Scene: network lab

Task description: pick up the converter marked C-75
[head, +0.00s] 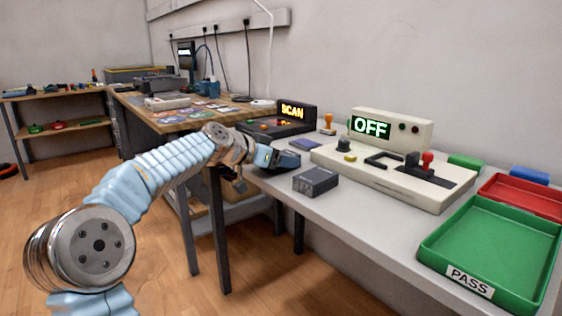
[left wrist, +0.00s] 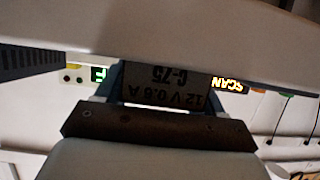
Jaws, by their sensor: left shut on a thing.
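My left gripper (head: 268,157) is at the near left end of the light table, shut on a dark box. In the left wrist view the held box is the converter marked C-75 (left wrist: 165,87); its label reads "12 V 0.6 A C-75" upside down between the fingers. In the head view the converter (head: 287,160) shows as a dark block at the fingertips. I cannot tell whether it touches the table. A second dark box (head: 315,181) lies on the table just right of the gripper; its marking is too small to read. My right gripper is not in view.
A scanner showing SCAN (head: 291,113) stands behind the gripper. A beige test unit showing OFF (head: 392,129) stands to the right, with a red-knobbed lever. A green PASS tray (head: 470,288) and a red tray (head: 525,192) are at the far right. The table front is bare between box and tray.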

